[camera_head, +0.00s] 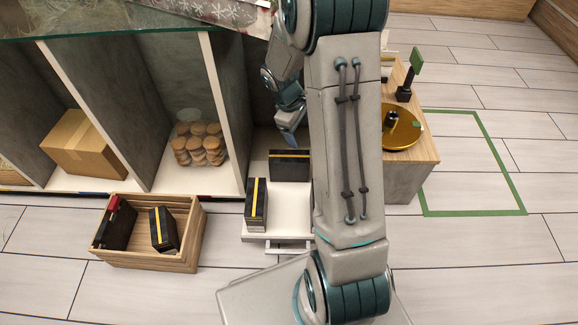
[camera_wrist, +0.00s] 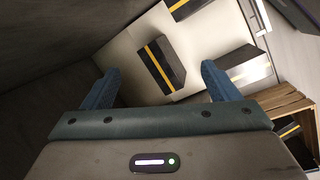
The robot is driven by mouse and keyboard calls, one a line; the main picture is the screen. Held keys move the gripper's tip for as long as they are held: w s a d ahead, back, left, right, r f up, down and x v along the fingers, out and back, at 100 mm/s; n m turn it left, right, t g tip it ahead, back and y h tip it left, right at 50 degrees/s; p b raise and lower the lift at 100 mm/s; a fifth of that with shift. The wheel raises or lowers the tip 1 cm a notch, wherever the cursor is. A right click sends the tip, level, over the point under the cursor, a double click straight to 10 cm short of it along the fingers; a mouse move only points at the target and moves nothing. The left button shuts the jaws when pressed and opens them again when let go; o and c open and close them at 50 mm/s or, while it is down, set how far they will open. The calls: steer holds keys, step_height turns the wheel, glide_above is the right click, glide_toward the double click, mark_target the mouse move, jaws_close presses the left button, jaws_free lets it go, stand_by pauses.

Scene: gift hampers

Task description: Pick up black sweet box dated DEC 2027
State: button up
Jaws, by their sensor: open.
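Black boxes with a yellow stripe stand on a white pull-out shelf: one at the back (camera_head: 289,166) and one at the front left (camera_head: 252,205). The wrist view shows one black box (camera_wrist: 168,60) ahead, between my finger lines, a second box (camera_wrist: 247,68) to its right, and part of a third (camera_wrist: 186,7) at the top edge. No date is legible on any of them. My gripper (camera_wrist: 158,75) is open and empty, its blue fingers apart and short of the middle box. In the head view my gripper (camera_head: 291,118) hangs above the back box.
A wooden crate (camera_head: 150,263) on the floor holds a striped black box (camera_head: 164,230) and a dark item with red (camera_head: 115,223). Shelf compartments hold a cardboard box (camera_head: 85,145) and a jar of cookies (camera_head: 198,145). Grey panels flank the shelf. A cabinet (camera_head: 405,180) stands right.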

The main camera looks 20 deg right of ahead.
steer(key=n, duration=0.1)
glide_above(287, 157)
steer(key=s+d, duration=0.4)
step_height(287, 157, down, 9)
steer(key=w+a+f+n, duration=0.1)
steer(key=f, duration=0.2)
steer(key=w+a+f+n+g+p, duration=0.1)
steer(key=w+a+f+n, duration=0.1)
steer(key=f, duration=0.2)
steer(key=w+a+f+n+p, duration=0.1)
steer(key=a+f, duration=0.1)
steer(key=f, duration=0.2)
steer(key=shift+w+n+g+h, duration=0.25)
steer(key=shift+n+g+h, duration=0.05)
steer(key=shift+h, duration=0.1)
steer(key=shift+a+x, duration=0.2)
steer(key=shift+x, duration=0.7)
steer(key=shift+b+x, duration=1.6)
steer(key=shift+x, duration=1.3)
steer(key=shift+w+d+f, duration=0.15)
steer(key=shift+d+f, duration=0.05)
steer(key=shift+f, duration=0.05)
steer(key=c, duration=1.3)
